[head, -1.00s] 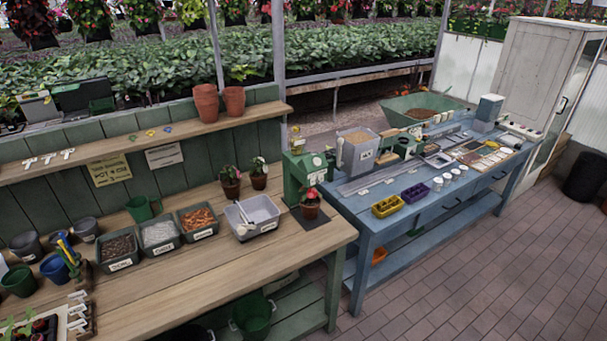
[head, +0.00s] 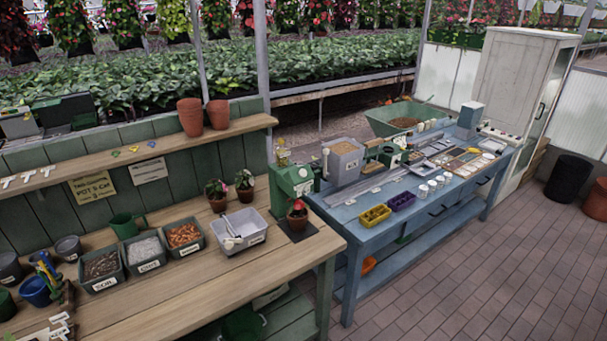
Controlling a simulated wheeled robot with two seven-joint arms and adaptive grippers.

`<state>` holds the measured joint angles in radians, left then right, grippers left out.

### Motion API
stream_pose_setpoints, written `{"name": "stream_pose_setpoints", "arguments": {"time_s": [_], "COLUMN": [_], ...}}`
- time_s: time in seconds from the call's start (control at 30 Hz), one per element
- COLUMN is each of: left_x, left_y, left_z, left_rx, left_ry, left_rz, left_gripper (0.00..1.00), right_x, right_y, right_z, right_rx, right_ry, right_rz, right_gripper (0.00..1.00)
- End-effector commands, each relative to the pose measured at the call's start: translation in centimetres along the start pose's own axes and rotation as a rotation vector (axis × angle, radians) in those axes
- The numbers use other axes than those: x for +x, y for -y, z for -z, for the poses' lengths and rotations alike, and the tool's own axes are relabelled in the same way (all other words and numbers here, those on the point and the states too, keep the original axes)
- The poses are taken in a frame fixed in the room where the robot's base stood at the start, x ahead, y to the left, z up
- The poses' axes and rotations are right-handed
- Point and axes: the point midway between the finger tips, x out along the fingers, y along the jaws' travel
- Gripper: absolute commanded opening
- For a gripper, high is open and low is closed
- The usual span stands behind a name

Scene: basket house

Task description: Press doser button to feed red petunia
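The doser is a green box-shaped machine (head: 288,184) at the right end of the wooden bench in the head view. A red-flowered plant in a small terracotta pot, the red petunia (head: 297,214), stands at its front on a dark pad. A pale label shows on the doser's front; I cannot make out the button at this size. Two other potted plants stand left of the doser, one with pink bloom (head: 216,195) and one with pink and white bloom (head: 245,186). Neither of my grippers is in view.
The wooden bench (head: 215,285) holds bins of soil (head: 101,269), grit (head: 146,252) and bark (head: 184,236), plus a grey tub (head: 240,227). A blue table (head: 345,214) with a hopper and small trays adjoins at right. Brick floor (head: 470,270) is open at right.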

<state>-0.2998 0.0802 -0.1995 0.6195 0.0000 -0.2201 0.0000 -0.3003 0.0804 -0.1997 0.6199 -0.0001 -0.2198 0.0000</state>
Motion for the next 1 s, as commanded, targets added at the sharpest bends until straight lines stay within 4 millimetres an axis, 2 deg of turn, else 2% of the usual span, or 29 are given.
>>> {"name": "stream_pose_setpoints", "arguments": {"time_s": [0.07,0.3,1.0], "left_x": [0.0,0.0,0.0], "left_y": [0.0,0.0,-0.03], "left_z": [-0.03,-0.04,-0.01], "left_rx": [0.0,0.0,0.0], "left_ry": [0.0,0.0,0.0], "left_rz": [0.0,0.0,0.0], "left_gripper": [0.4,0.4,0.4], "right_x": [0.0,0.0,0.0], "right_y": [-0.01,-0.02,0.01], "right_z": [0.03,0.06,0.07], "right_rx": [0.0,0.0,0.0], "right_ry": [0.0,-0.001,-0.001], "right_rz": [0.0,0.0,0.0], "right_gripper": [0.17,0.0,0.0]}}
